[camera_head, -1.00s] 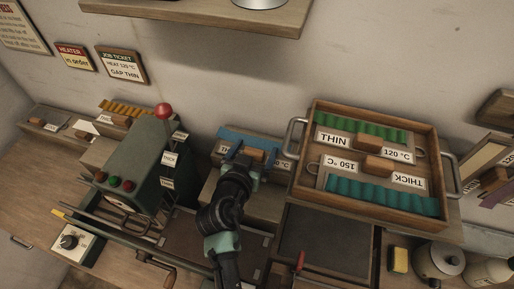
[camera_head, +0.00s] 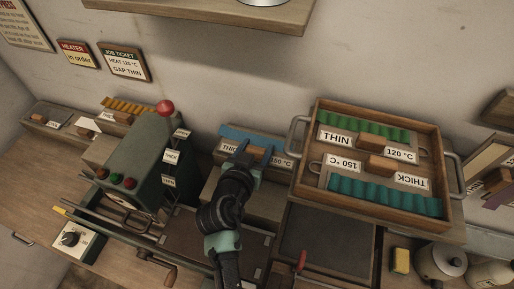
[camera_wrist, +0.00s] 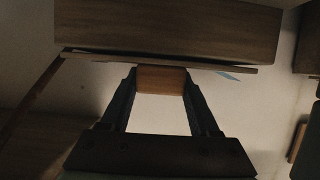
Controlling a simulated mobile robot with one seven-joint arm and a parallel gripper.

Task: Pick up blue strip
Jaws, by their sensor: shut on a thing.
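The blue strip (camera_head: 236,133) stands at the back of the bench, in the middle of the head view. My gripper (camera_head: 254,157) is shut on this block. In the wrist view the block (camera_wrist: 162,80) sits between both fingers of my gripper (camera_wrist: 161,84), with a finger against each side. Only a small blue sliver shows there. My fingers cover part of the plate in the head view. I cannot tell whether the strip is clear of its support.
A wooden tray (camera_head: 447,196) on the right holds a green strip (camera_head: 366,130) and a teal strip (camera_head: 385,195). A green machine (camera_head: 146,150) with a red knob stands close on the left. A yellow strip (camera_head: 125,109) is farther left. A shelf (camera_head: 205,17) overhangs the back wall.

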